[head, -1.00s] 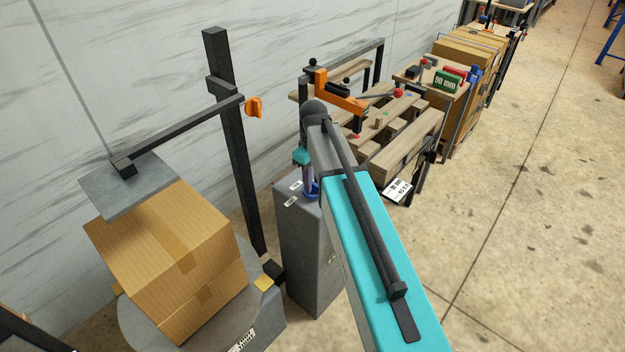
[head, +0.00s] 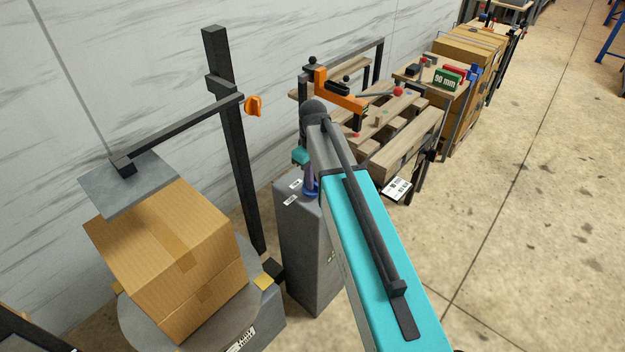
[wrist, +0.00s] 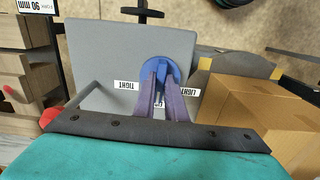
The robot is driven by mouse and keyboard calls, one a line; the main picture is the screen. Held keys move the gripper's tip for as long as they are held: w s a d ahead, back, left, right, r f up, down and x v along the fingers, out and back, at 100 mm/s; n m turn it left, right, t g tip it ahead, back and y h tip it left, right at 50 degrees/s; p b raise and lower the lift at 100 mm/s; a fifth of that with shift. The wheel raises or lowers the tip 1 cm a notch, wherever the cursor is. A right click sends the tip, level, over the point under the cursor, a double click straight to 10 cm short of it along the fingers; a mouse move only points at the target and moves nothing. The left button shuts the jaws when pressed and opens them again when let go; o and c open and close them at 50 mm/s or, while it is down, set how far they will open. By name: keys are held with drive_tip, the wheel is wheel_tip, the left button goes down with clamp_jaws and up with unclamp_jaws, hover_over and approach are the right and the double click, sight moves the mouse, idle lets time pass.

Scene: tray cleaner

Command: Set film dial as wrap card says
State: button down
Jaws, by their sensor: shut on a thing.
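The blue film dial (wrist: 158,68) sits on the top of a grey cabinet (wrist: 95,50). Labels around it read TIGHT (wrist: 126,85) and LIGHT (wrist: 187,92); a third label between them is mostly hidden by the fingers. My gripper (wrist: 160,82), with purple fingers, is shut on the dial. In the head view the gripper (head: 309,176) reaches down onto the dial (head: 314,189) on the cabinet, partly behind my arm. A white card (head: 397,189) with dark print hangs by the pallet stack; its print is too small to read, and I cannot tell whether it is the wrap card.
Cardboard boxes (head: 190,255) stand on a round turntable left of the cabinet, under a grey plate (head: 128,186) on an arm from a dark post (head: 238,150). Wooden pallets (head: 405,150) and a green 90 mm block (head: 447,81) lie beyond. Floor at right is clear.

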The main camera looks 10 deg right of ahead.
drive_tip(key=m+b, duration=0.1)
drive_tip(key=m, duration=1)
drive_tip(key=shift+a, duration=0.1)
drive_tip(key=shift+m+b, duration=0.3)
drive_tip(key=shift+m, duration=0.1)
idle(0.3)
drive_tip(key=c, duration=1.8)
unclamp_jaws()
wheel_tip(320, 180, up, 14)
drive_tip(key=p, duration=0.8)
